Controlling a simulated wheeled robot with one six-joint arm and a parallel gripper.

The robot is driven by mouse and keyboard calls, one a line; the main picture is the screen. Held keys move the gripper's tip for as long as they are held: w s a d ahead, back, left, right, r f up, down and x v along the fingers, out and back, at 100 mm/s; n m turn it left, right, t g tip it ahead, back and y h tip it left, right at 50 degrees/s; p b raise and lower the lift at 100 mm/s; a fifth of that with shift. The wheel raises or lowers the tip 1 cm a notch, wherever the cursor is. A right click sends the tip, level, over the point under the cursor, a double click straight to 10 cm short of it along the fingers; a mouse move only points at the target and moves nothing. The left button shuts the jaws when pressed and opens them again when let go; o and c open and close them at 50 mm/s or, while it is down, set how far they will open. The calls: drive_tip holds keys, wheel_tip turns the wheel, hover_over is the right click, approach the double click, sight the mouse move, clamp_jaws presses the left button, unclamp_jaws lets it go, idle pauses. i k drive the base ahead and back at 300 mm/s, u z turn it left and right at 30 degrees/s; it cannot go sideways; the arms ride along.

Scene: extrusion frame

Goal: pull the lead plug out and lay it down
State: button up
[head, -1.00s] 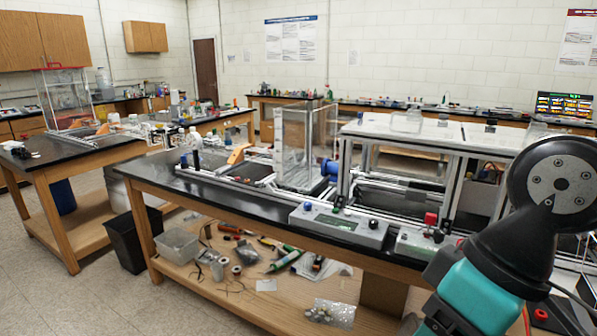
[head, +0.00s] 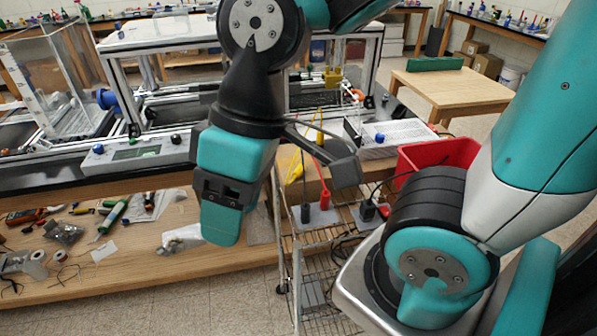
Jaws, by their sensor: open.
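A red plug (head: 325,199) stands upright in a small grey block on a wire shelf, with a red lead (head: 316,155) rising from it. A dark plug (head: 305,213) stands beside it in the same block. Another dark plug (head: 367,210) stands on a second block to the right. I cannot tell which one the task means. My gripper (head: 285,185) is open, above and to the left of the plugs, apart from them.
The wire rack (head: 318,285) stands against the wooden bench. A red bin (head: 440,153) is right of the plugs, partly behind my arm. A metal extrusion frame (head: 170,105) and a grey control box (head: 135,152) are on the bench. A wooden table (head: 455,92) stands behind, mostly bare.

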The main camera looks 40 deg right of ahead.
sight(320, 139)
drive_tip(key=u, duration=1.1)
drive_tip(key=i, duration=2.45)
drive_tip(key=z, duration=4.05)
